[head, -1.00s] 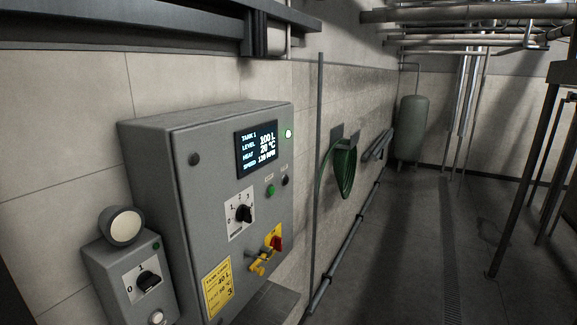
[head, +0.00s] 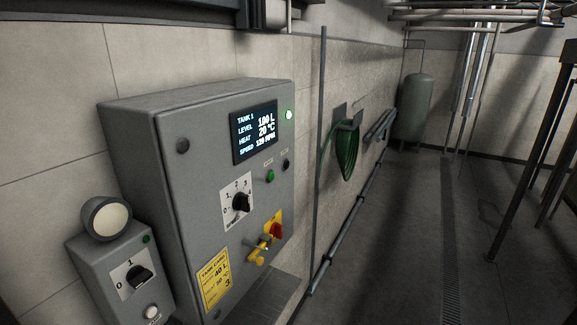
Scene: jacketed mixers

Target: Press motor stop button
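A grey control box (head: 172,205) is mounted on the tiled wall in the head view. Its screen (head: 255,133) reads Tank 1, level 100 L, heat 20 °C and speed about 120 RPM. A green button (head: 270,176) and a black button (head: 286,164) sit side by side below the screen, with small labels too blurred to read. A white lamp (head: 289,115) glows at the upper right. A black rotary selector (head: 240,202) is below the screen. A red switch handle (head: 277,230) sits on a yellow plate with a yellow piece beside it. Neither gripper is in view.
A smaller grey box (head: 118,276) with a knob, a white button and a round lamp (head: 107,219) stands at the lower left. A yellow tank card (head: 214,281) is on the control box. A green hose (head: 346,154) hangs beyond. The floor (head: 400,250) at right is mostly clear.

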